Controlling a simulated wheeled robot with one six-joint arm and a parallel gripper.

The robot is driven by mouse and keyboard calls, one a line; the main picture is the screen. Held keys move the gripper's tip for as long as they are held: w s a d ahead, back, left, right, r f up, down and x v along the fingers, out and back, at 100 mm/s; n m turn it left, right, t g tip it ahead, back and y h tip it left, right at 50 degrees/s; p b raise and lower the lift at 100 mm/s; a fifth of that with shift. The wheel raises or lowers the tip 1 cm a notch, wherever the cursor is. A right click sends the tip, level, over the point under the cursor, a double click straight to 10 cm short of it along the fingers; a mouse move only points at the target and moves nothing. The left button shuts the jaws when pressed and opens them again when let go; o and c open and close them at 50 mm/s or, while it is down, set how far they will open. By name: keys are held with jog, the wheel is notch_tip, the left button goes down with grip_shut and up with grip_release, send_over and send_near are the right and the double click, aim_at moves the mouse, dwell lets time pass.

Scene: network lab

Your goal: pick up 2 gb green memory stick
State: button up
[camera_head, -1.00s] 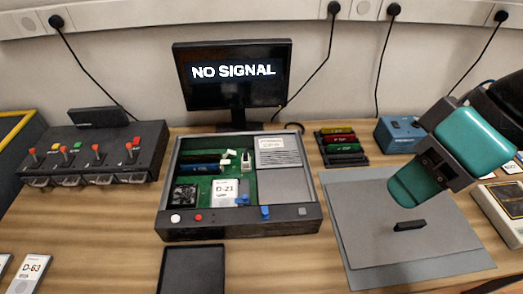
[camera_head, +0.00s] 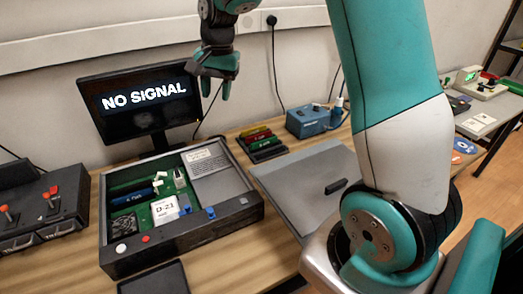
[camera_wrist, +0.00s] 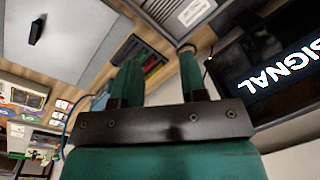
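The green memory stick (camera_head: 264,144) lies in a small dark rack (camera_head: 270,156), among red, yellow and black sticks. The label on it is too small to read. My gripper (camera_head: 217,88) is raised in front of the wall, to the right of the monitor and up and left of the rack in the head view. In the wrist view my gripper (camera_wrist: 160,80) has its two green fingers apart with nothing between them. The rack (camera_wrist: 150,60) shows beyond the fingers there, partly hidden by one finger.
An open computer case (camera_head: 118,262) with a blue stick inside sits left of the rack. The monitor (camera_head: 140,102) stands behind it. A blue box (camera_head: 308,121) is right of the rack. A grey mat (camera_head: 300,180) bears a small black piece (camera_head: 336,186).

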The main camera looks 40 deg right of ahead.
jog(key=w+d+f+m+b, duration=0.1)
jog(key=w+d+f+m, duration=0.2)
jog(key=d, duration=0.3)
jog(key=w+d+f+m, duration=0.2)
jog(key=d+f+m, duration=0.2)
jog(key=d, duration=0.2)
jog(key=m+h+p, duration=0.1)
jog(key=m+p, duration=0.1)
jog(key=m, duration=0.2)
send_over(262, 141)
jog(key=shift+g, duration=0.4)
jog(key=f, duration=1.5)
jog(key=shift+w+a+f, duration=0.1)
jog(key=shift+w+a, duration=0.05)
jog(key=shift+a, duration=0.05)
jog(key=shift+d+f+p, duration=0.15)
jog(key=shift+f+p, duration=0.75)
jog(key=shift+f, duration=2.15)
grip_shut()
